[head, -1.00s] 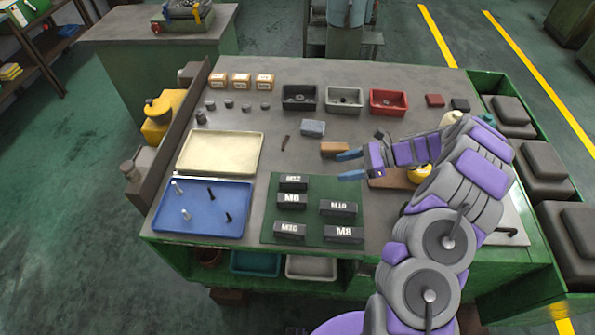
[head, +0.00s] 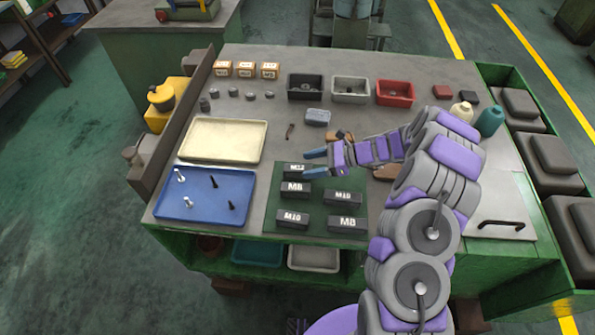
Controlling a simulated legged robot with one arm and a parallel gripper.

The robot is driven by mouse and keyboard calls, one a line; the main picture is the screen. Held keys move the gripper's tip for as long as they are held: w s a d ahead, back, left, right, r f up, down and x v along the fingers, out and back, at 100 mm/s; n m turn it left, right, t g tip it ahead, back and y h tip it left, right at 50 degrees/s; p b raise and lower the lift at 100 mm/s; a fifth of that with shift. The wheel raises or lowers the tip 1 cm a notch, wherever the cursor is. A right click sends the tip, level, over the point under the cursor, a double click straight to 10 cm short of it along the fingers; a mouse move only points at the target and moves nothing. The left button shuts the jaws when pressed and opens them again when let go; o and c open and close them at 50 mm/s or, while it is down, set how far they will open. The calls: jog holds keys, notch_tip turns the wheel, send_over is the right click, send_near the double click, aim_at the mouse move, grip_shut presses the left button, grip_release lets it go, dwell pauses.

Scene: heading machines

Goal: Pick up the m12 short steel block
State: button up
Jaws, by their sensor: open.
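Several dark steel blocks with white labels stand on a dark green mat (head: 322,183) at the front of the bench. The top-left block (head: 291,170) has a label that looks like M12, though it is small and hard to read. My gripper (head: 314,163) is open and empty, its two blue fingers pointing left. In the picture the fingers are just above and right of that block, and the lower finger overlaps its right end. I cannot tell the height gap. Other blocks read about M6 or M8 (head: 295,191), M10 (head: 343,198), M10 or M20 (head: 293,219) and M8 (head: 348,224).
A blue tray (head: 205,208) with bolts and a cream tray (head: 240,143) lie left of the mat. Black (head: 305,96), grey (head: 351,97) and red (head: 395,100) bins stand behind. A grey-blue block (head: 317,117) and brown block (head: 341,136) are near my gripper.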

aim_at(299, 167)
jog(key=x, duration=0.3)
jog(key=b+x, duration=0.1)
jog(key=shift+s+a+r, duration=0.1)
jog(key=shift+s+a, duration=0.1)
jog(key=shift+s, duration=0.1)
jog(key=shift+w+a, duration=0.1)
jog(key=shift+a, duration=0.25)
jog(key=shift+d, duration=0.15)
grip_shut()
